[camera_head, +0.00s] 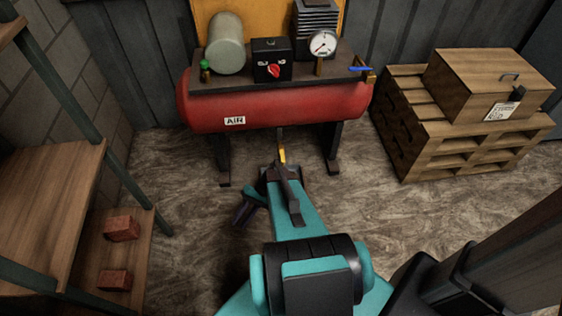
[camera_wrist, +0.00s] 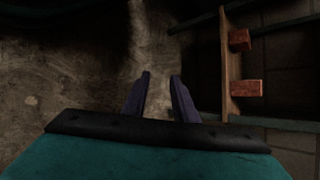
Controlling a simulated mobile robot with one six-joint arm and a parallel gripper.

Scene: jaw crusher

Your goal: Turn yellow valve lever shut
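The yellow valve lever (camera_head: 282,154) shows in the head view below the middle of the red air tank (camera_head: 300,106), just above my arm. It looks small and roughly upright; its lower end and the valve body are partly hidden by my arm. My gripper (camera_head: 241,214) is low over the floor, left of and nearer than the lever, and apart from it. In the wrist view my gripper's dark purple fingers (camera_wrist: 160,77) stand apart with only floor between them. The lever is not visible in the wrist view.
On the tank stand a black switch box with a red knob (camera_head: 273,70), a gauge (camera_head: 323,43) and a blue-handled valve (camera_head: 361,69). A wooden crate (camera_head: 480,70) sits on pallets (camera_head: 460,150) at right. A shelf with bricks (camera_head: 122,229) stands left. Floor is clear before the tank.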

